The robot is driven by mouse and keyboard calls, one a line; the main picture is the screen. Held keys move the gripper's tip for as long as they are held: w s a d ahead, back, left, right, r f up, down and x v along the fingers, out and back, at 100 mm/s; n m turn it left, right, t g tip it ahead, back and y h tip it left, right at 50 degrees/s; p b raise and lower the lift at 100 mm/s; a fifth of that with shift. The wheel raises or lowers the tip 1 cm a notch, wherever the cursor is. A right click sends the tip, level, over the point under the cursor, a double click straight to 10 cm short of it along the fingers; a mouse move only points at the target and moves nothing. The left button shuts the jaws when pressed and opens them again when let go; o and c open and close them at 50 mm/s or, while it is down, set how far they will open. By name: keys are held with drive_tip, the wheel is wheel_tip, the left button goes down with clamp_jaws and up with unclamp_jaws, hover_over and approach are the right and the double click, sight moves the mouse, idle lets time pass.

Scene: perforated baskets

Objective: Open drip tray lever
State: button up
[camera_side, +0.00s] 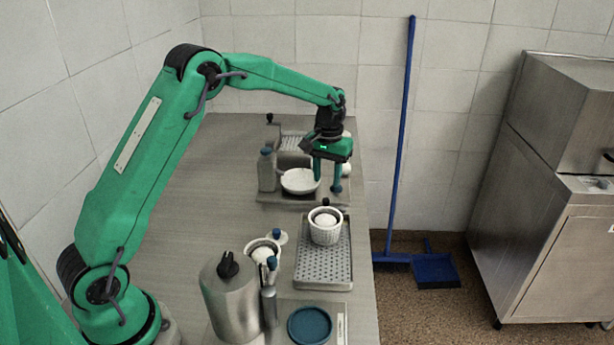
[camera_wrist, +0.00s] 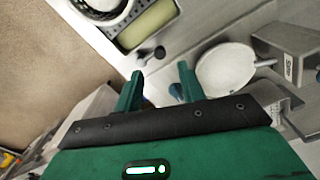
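A perforated metal drip tray (camera_side: 311,273) lies near the front right of the counter in the side view. A small dark knob (camera_side: 326,201), which looks like the lever, stands at its far edge. In the wrist view the dark knob (camera_wrist: 160,52) is on a pale stem, just beyond the gap between my fingertips. My gripper (camera_side: 327,185) points down beside the white bowl (camera_side: 300,187), farther back than the knob. In the wrist view my gripper (camera_wrist: 160,72) is open with nothing between its fingers. The lever's base is unclear.
A ribbed white cup (camera_side: 325,233) holding a white round thing stands on the drip tray. A metal canister (camera_side: 231,300), a blue round lid (camera_side: 309,325) and a grey bottle (camera_side: 267,170) also stand on the counter. The counter's right edge drops to the floor.

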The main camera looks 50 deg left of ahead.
sight(326, 199)
drive_tip(key=shift+f, duration=3.35)
clamp_jaws()
